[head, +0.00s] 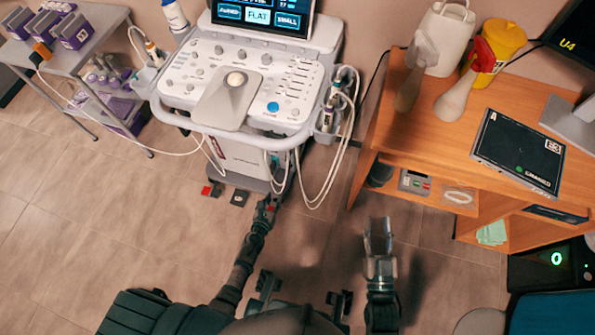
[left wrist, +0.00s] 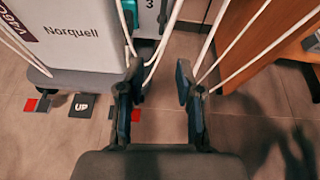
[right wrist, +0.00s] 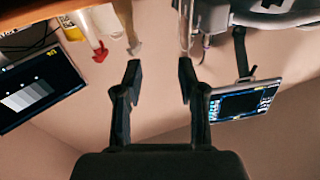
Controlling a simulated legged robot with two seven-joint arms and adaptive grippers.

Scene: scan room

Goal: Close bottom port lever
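The white scanner cart (head: 235,158) stands ahead of me. Its lower front fills the upper left of the left wrist view, marked "Norquell" (left wrist: 75,32). A port panel marked 3 (left wrist: 148,12) is cut off by that view's top edge, with cables hanging over it. I cannot make out the bottom port lever in any view. My left gripper (head: 268,205) is low by the cart's front right; in the left wrist view (left wrist: 158,80) its fingers are apart with nothing between them. My right gripper (head: 380,235) is right of the cart, also open and empty in its wrist view (right wrist: 160,78).
Looped white probe cables (head: 335,155) hang at the cart's right side. Floor pedals, one marked UP (left wrist: 82,105), lie at its base. A wooden desk (head: 430,130) stands at the right and a grey trolley (head: 95,40) at the left. The floor between cart and desk is open.

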